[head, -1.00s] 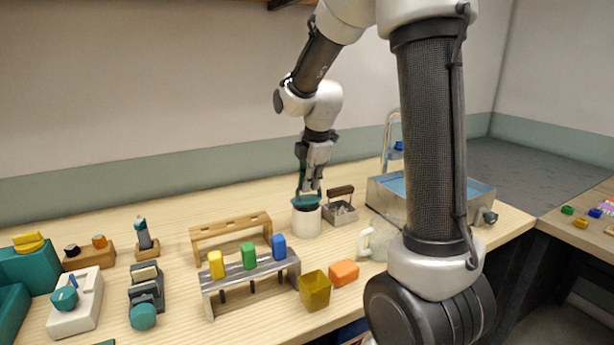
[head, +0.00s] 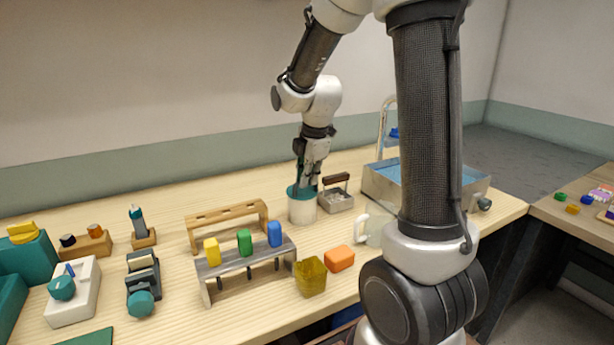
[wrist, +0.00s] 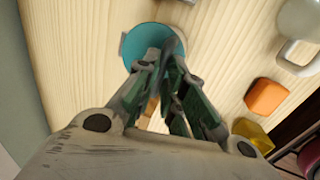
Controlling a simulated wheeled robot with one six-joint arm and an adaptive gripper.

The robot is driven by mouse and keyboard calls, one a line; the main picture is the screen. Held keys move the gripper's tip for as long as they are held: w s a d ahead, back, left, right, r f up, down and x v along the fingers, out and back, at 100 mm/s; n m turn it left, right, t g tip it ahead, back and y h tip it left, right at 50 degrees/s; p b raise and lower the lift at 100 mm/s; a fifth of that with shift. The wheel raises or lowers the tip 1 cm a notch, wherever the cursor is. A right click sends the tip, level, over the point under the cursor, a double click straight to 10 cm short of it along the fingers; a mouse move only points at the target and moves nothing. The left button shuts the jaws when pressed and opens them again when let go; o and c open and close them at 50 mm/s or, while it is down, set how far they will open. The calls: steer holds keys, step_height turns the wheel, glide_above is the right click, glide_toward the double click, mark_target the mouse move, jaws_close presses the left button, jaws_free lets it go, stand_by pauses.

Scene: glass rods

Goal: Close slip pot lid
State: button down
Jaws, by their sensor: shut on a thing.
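The slip pot (head: 302,211) is a white cylinder standing on the wooden bench near the back. Its teal lid (head: 294,193) is at the pot's mouth and looks level with the rim. The fingers hide the grip itself, and I cannot tell whether the lid is fully seated.
A small metal tray with a brown handle (head: 336,201) stands close right of the pot, a white mug (head: 374,230) front right. A wooden rack (head: 226,212) and metal rack (head: 245,262) with coloured blocks stand front left. A metal basin (head: 400,188) lies right.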

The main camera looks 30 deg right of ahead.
steer(key=c, duration=1.5)
jaws_free()
steer(key=shift+s+f, duration=0.45)
steer(key=shift+s, duration=0.05)
steer(key=shift+r, duration=0.1)
steer(key=shift+w, duration=0.15)
steer(key=shift+r, duration=0.15)
steer(key=v, duration=1.1)
steer(key=shift+r, duration=0.4)
